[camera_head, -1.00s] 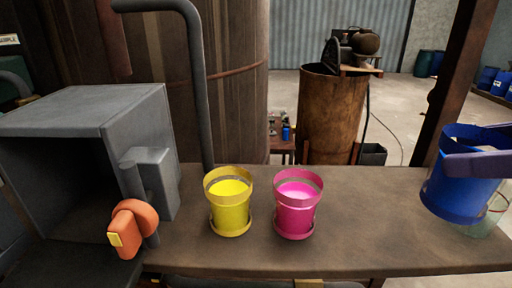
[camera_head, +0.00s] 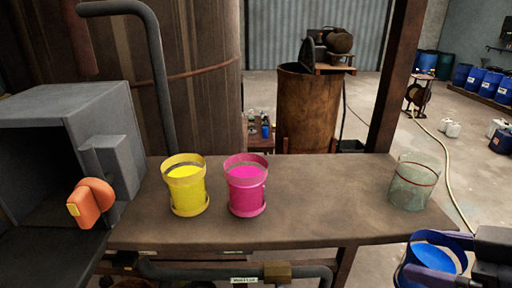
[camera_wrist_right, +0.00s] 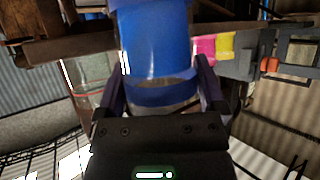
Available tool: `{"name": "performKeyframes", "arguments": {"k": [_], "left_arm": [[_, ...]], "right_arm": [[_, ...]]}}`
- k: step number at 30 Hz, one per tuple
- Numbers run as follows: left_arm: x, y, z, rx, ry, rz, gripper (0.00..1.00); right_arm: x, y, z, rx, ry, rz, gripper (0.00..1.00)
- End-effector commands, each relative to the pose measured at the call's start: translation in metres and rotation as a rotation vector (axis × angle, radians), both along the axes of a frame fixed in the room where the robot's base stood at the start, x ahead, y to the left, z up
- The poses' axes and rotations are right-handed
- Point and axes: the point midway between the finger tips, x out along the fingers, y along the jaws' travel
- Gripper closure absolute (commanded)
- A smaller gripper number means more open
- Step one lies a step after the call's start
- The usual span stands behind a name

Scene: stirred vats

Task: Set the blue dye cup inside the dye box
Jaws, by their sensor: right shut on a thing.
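The blue dye cup (camera_head: 432,258) is at the lower right of the head view, in front of the table's edge. My right gripper (camera_head: 462,245) is shut on it; in the right wrist view the cup (camera_wrist_right: 152,45) sits between the two fingers of the gripper (camera_wrist_right: 160,88). The grey dye box (camera_head: 65,120) stands at the left end of the table, with its dark opening facing front and an orange handle (camera_head: 90,203) at its right side. The cup is far to the right of the box. My left gripper is not in view.
A yellow cup (camera_head: 186,190) and a pink cup (camera_head: 246,190) stand on the table (camera_head: 320,205), just right of the box. A clear greenish jar (camera_head: 411,188) stands at the right end. The table between pink cup and jar is clear.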

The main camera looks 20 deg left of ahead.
Motion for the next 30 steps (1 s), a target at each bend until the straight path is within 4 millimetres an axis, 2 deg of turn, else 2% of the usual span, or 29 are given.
{"name": "performKeyframes", "arguments": {"k": [1, 8, 14, 20, 21, 26, 30], "left_arm": [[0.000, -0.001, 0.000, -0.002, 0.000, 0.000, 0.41], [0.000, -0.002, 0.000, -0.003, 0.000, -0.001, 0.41], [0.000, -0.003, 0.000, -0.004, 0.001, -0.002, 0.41], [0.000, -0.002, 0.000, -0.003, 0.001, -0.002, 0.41], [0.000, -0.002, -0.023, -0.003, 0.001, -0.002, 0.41], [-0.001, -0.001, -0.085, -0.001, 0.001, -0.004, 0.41], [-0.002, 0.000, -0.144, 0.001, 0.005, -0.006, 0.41]], "right_arm": [[-0.001, -0.003, -0.014, 0.001, 0.011, -0.011, 0.81], [-0.001, -0.018, -0.077, 0.002, 0.006, -0.065, 0.81], [0.003, -0.014, -0.071, 0.017, -0.021, -0.053, 0.81], [0.000, -0.018, -0.077, 0.016, -0.031, -0.069, 0.81], [0.000, -0.019, -0.100, 0.006, -0.030, -0.068, 0.81], [0.000, -0.019, -0.164, 0.002, -0.028, -0.067, 0.81], [0.000, -0.019, -0.223, 0.003, -0.025, -0.066, 0.81]]}}
